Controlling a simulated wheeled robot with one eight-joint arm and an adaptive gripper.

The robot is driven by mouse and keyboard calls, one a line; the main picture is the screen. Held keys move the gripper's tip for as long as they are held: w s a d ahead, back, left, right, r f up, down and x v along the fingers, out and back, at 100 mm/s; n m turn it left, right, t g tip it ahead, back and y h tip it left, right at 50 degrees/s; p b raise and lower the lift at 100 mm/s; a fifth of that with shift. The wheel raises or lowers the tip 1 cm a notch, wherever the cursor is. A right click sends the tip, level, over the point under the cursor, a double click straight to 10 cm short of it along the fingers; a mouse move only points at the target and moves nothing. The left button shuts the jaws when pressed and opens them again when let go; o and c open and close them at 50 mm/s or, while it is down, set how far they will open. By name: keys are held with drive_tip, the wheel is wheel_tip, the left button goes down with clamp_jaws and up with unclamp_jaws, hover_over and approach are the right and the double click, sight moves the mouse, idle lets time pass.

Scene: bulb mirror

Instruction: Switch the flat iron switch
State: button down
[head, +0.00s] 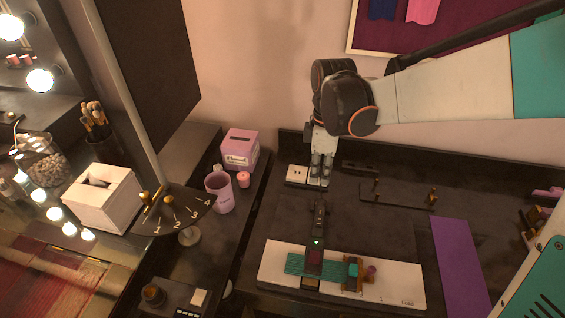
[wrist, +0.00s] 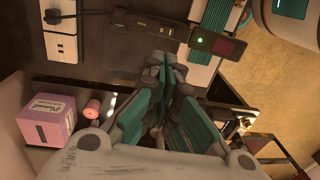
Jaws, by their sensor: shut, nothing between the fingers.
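A dark, narrow device (head: 318,215), which looks like the flat iron, lies across a teal strip on a white board. A small green light glows on it, with a dark red patch in front. The wrist view shows this device (wrist: 213,42) at the upper right, light lit. In the wrist view my gripper's (wrist: 168,62) teal-padded fingers are together and empty.
A white socket plate (head: 298,174) is just left of my gripper; the wrist view shows a dark plug in it. A pink box (head: 240,148), a pink cup (head: 219,192) and a dial stand (head: 180,214) stand left. A purple strip (head: 452,260) lies right.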

sight(319, 222)
drive_tip(key=f+b, duration=0.1)
drive_tip(key=f, duration=0.3)
drive_tip(key=f+b, duration=0.1)
drive_tip(key=f, duration=0.4)
drive_tip(key=s+f+b, duration=0.1)
drive_tip(key=f+b, duration=0.1)
drive_tip(key=f, duration=0.3)
drive_tip(key=shift+s+a, duration=0.1)
drive_tip(key=shift+a, duration=0.05)
